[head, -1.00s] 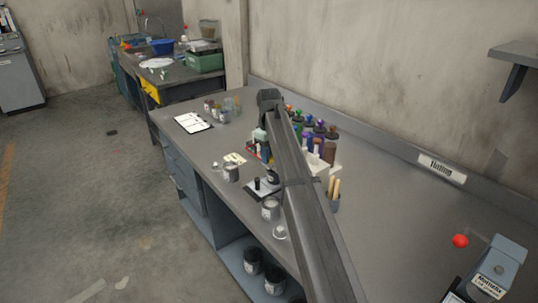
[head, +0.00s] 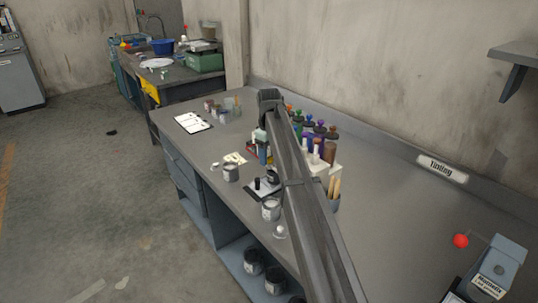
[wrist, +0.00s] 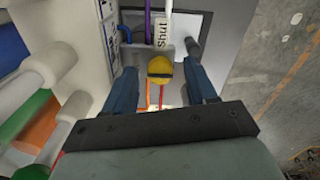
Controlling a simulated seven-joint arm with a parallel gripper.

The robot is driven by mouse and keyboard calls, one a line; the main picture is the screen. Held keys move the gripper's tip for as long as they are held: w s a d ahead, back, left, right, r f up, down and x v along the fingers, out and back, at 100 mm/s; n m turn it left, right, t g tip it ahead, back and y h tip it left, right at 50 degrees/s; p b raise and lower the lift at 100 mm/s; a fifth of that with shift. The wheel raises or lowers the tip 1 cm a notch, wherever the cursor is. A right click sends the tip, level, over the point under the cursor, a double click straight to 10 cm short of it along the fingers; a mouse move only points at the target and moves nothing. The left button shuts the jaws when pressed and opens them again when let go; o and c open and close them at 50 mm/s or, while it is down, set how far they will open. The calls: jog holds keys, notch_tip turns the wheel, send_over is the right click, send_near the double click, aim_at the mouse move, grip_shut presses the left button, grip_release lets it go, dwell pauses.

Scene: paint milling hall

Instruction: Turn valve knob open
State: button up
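A round yellow knob (wrist: 160,68) with a dark bar across it shows in the wrist view, in front of a pale panel. A white label reading "Shut" (wrist: 162,32) is just beyond it. My gripper (wrist: 161,72) is open, with one blue finger on each side of the knob. Gaps show between the knob and both fingers, so I see no grip on it. In the head view my arm crosses the bench, and I cannot make out the knob there.
Bottles with coloured caps (head: 318,132) stand close behind the arm. Cans (head: 270,208) stand near the front edge. A red ball (head: 461,241) is at the right.

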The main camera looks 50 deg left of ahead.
aim_at(269, 157)
jog(key=shift+r, duration=0.1)
notch_tip(269, 157, up, 14)
dwell(0.7)
jog(key=shift+f, duration=0.25)
